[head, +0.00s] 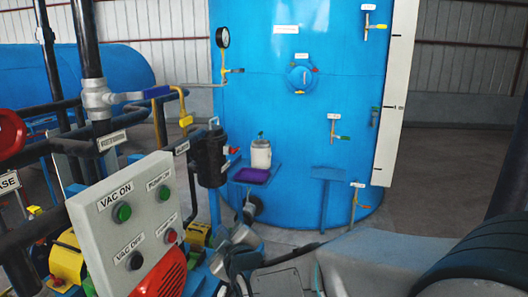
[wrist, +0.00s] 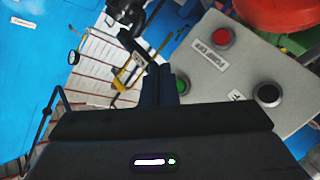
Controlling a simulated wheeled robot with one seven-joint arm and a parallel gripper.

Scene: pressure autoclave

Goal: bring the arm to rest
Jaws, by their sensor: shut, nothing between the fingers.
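My gripper (wrist: 164,75) is in the wrist view, its dark fingers together and empty. It is close to the grey control panel (wrist: 225,60), which lies to its right there; I see no contact. In the head view, grey and dark links of my arm are at the bottom middle, right of the panel (head: 125,225); the fingers cannot be made out clearly there.
The panel has green, black and red buttons. Dark pipes and a valve (head: 97,99) stand at the left. A tall blue tank (head: 300,130) stands behind, with a white container (head: 261,154) and purple tray (head: 251,175) before it. Open floor (head: 440,180) lies right.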

